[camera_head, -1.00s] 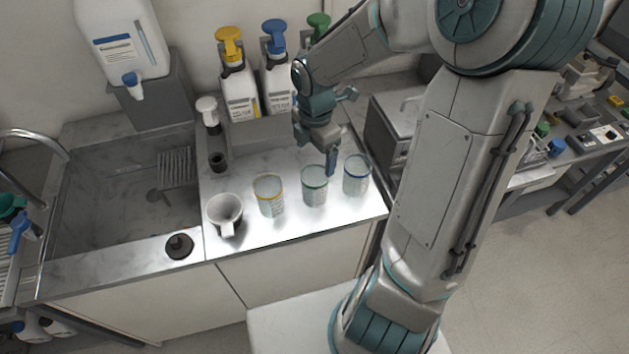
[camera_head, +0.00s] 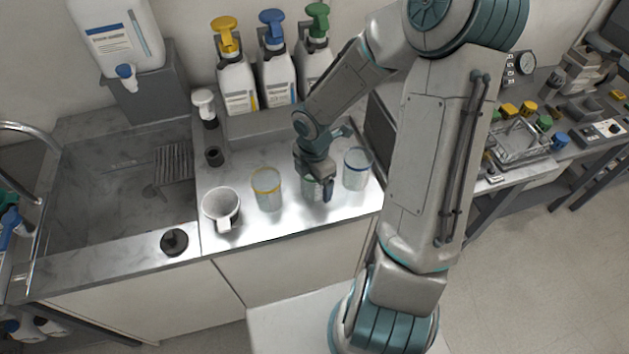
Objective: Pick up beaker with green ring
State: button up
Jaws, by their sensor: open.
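The beaker with the green ring (camera_head: 310,192) stands on the bright counter, between a yellow-ringed beaker (camera_head: 267,190) and a blue-ringed beaker (camera_head: 356,170). My gripper (camera_head: 317,185) is open and points down at the green-ringed beaker, covering most of it, including its rim. One finger shows in front of the beaker's right part. I cannot tell whether the fingers are around the glass or still above it, or whether they touch it.
A white mug (camera_head: 221,208) stands left of the beakers. A sink (camera_head: 120,190) lies further left, with a black stopper (camera_head: 174,242) on its front edge. Pump bottles with yellow (camera_head: 236,85), blue (camera_head: 276,75) and green (camera_head: 315,55) tops stand behind.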

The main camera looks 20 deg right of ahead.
jog(key=c, duration=1.1)
jog(key=shift+o, duration=0.2)
jog(key=shift+r, duration=0.1)
jog(key=shift+r, duration=0.55)
notch_tip(320, 180, up, 3)
jog(key=shift+w+r+p, duration=0.1)
jog(key=shift+r+p, duration=0.05)
jog(key=shift+p, duration=0.4)
jog(key=s+d+r+p, duration=0.5)
jog(key=s+d+r, duration=0.1)
jog(key=s, duration=0.3)
jog(key=shift+s+d+r, duration=0.25)
jog(key=shift+s+d, duration=0.1)
jog(key=shift+d, duration=0.1)
